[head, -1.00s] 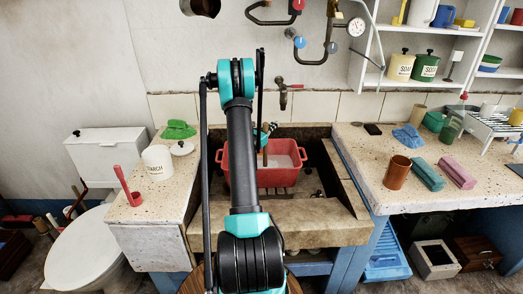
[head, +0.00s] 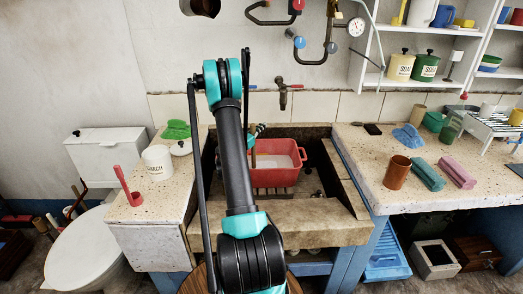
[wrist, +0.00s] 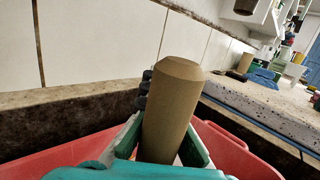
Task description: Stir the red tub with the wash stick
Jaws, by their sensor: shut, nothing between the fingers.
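The red tub (head: 283,172) sits in the stone trough, with pale liquid inside. My arm hides its left part in the head view. The wash stick (head: 253,156) is a brown rod standing in or over the tub's left side. Its blunt top end (wrist: 172,105) is large in the wrist view, close to my gripper (wrist: 160,147). The fingers show on both sides of the stick, but they are shut with nothing held. In the head view my gripper (head: 257,130) is mostly hidden behind the arm. The stick's lower end is hidden.
A tap (head: 282,92) sticks out of the wall above the trough.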

